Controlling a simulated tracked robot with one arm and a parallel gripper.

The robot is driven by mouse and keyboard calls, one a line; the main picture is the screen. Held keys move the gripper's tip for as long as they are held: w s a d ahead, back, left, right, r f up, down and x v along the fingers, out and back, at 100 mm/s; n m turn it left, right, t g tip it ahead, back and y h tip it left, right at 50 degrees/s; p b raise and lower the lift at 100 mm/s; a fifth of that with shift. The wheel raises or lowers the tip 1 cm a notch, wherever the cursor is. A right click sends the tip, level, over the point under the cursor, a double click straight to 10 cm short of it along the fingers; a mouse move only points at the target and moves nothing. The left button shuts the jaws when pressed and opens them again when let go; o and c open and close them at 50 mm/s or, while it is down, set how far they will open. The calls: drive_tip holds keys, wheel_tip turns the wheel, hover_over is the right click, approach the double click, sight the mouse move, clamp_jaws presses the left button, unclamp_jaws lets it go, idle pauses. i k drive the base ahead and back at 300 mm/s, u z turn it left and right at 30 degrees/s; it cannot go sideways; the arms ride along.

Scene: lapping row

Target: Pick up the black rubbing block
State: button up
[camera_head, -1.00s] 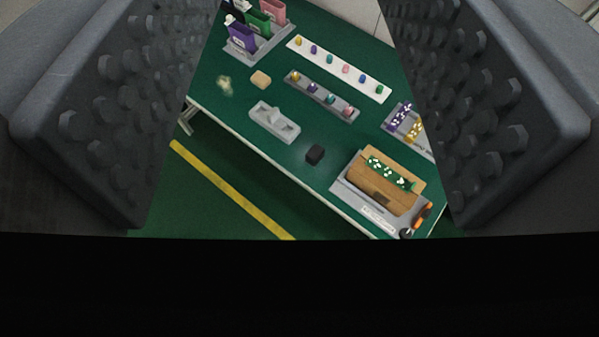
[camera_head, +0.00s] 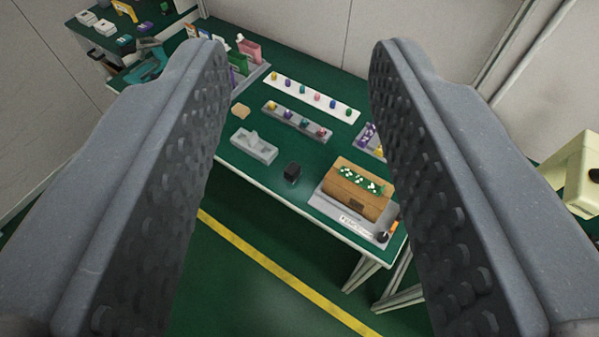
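The black rubbing block (camera_head: 292,171) is a small dark block on the green table (camera_head: 262,180), near its front edge. It sits between a grey tray on its left and a wooden box on its right. My gripper (camera_head: 297,60) is open and empty. Its two grey, studded fingers frame the table from left and right. The fingers are well short of the block, which lies beyond them in the view. Nothing hides the block.
A grey two-part tray (camera_head: 254,147) and a tan block (camera_head: 241,111) lie left. A wooden box (camera_head: 357,188) on a grey base stands right. Behind are a grey rack (camera_head: 297,121) and a white strip (camera_head: 311,98) of coloured pieces. Yellow floor line (camera_head: 285,273) runs in front.

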sight(292, 173)
drive_tip(key=i, duration=0.9)
drive_tip(key=u, duration=0.05)
